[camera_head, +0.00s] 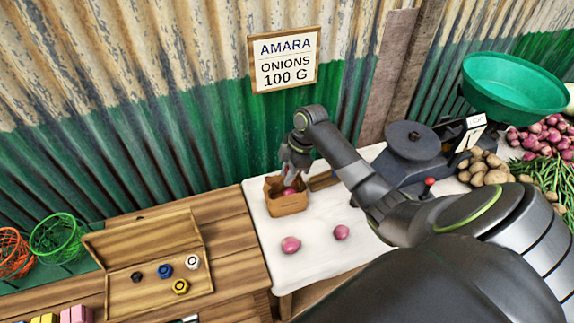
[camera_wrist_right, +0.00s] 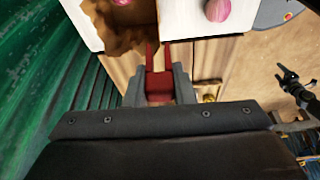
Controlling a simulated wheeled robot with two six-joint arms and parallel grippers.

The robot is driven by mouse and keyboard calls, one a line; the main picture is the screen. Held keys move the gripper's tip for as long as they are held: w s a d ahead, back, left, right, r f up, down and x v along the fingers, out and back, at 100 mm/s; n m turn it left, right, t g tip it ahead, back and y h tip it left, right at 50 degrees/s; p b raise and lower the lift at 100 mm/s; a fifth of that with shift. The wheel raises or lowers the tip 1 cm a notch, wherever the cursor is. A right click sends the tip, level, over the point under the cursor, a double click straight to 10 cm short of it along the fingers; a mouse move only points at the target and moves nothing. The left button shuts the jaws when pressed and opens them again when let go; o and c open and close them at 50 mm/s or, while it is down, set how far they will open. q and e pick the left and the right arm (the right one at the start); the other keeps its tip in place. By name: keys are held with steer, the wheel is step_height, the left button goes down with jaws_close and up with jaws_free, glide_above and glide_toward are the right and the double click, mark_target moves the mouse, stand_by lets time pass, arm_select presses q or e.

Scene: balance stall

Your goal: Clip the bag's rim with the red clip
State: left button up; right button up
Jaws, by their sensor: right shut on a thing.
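The brown paper bag (camera_head: 287,205) stands open on the white-topped table, with a purple onion (camera_head: 289,191) in its mouth. My right gripper (camera_head: 292,172) is just above the bag's back rim. In the right wrist view my right gripper (camera_wrist_right: 160,88) is shut on the red clip (camera_wrist_right: 158,82). The clip's two prongs point toward the bag (camera_wrist_right: 122,42), close to its rim; I cannot tell whether they touch or straddle it. A small dark pronged part at the right of that view looks like my left gripper (camera_wrist_right: 297,86); its opening is too small to judge.
Two onions lie on the white cloth (camera_head: 275,270) in front of the bag. A dark scale (camera_head: 412,142) stands to the right, by potatoes (camera_head: 485,168). An open wooden box (camera_head: 135,295) with coloured nuts is at left. The corrugated wall (camera_head: 130,150) is close behind.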

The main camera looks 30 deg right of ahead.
steer(key=shift+f, duration=0.1)
steer(key=shift+d+f+b, duration=0.1)
steer(key=shift+f+b, duration=0.5)
step_height(320, 180, down, 4)
steer(key=b, duration=0.4)
steer(key=shift+r, duration=0.1)
steer(key=shift+f+b, duration=1.2)
steer(key=shift+f, duration=0.95)
steer(key=o, duration=1)
